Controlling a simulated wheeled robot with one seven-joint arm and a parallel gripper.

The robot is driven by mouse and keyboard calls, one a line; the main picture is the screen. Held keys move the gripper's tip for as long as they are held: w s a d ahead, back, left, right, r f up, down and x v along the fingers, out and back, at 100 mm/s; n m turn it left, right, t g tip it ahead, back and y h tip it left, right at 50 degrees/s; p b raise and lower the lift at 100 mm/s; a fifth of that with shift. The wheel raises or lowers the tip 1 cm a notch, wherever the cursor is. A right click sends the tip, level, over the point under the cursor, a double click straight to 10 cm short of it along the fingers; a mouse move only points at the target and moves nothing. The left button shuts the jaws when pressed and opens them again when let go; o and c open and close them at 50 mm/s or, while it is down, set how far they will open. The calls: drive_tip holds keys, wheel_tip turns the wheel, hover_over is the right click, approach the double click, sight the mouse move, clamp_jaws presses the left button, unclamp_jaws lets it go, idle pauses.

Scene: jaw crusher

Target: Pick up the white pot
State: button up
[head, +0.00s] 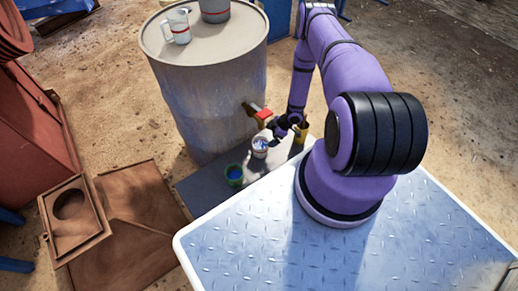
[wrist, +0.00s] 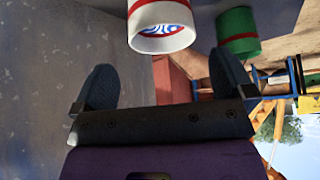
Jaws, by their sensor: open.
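The white pot (head: 260,147) stands on a low dark platform (head: 205,188) beside a metal drum. In the wrist view the white pot (wrist: 162,25) shows a red band and a blue and red pattern at its round end; it is cut off by the top edge. My gripper (wrist: 165,82) is open and empty. The pot lies ahead of the gap between the fingers, apart from both. In the head view my arm's end is close beside the pot, and the fingers are hard to make out.
A green pot (head: 234,174) stands left of the white pot; it also shows in the wrist view (wrist: 238,30). The drum (head: 205,95) rises close by, with a red-handled tap (head: 262,115). A white mug (head: 177,27) and grey pot (head: 215,10) stand on the drum.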

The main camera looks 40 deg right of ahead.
sight(260, 143)
drive_tip(key=shift+a+x, duration=0.1)
drive_tip(key=shift+x, duration=2.05)
drive_tip(key=shift+a+x, duration=0.15)
drive_tip(key=shift+x, duration=2.05)
drive_tip(key=shift+w+r, duration=0.1)
drive_tip(key=shift+r, duration=0.1)
drive_tip(key=c, duration=1)
drive_tip(key=shift+r, duration=0.15)
